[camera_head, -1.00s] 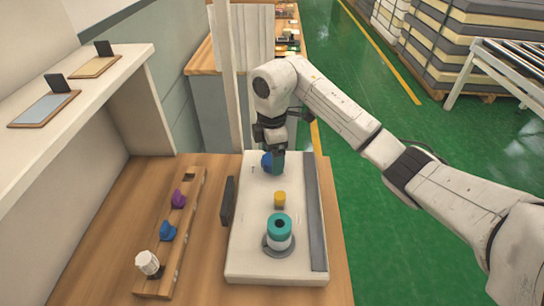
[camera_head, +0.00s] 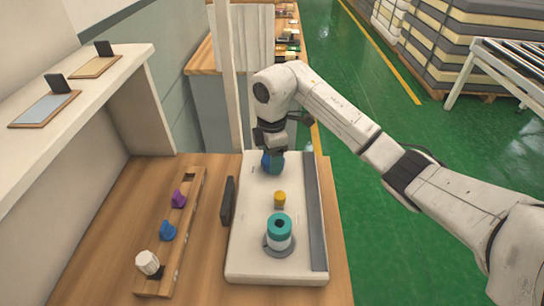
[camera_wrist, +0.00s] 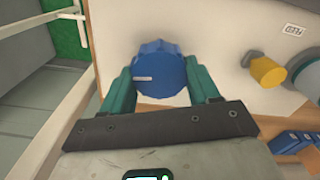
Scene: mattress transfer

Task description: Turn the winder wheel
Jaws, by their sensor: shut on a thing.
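The winder wheel is a blue ridged knob (camera_wrist: 158,70) with a pale mark on its face, at the far end of the white winder panel (camera_head: 248,262). It also shows in the head view (camera_head: 266,161), partly hidden by my gripper. My gripper (camera_wrist: 160,85) has its teal fingers on both sides of the knob and is shut on it. In the head view my gripper (camera_head: 273,160) points down onto the knob from above.
A yellow knob (camera_head: 280,199) and a teal-topped spool (camera_head: 279,225) stand nearer on the panel. A wooden rack (camera_head: 152,287) at left holds purple, blue and white pieces. A dark upright plate (camera_head: 228,200) stands at the panel's left edge.

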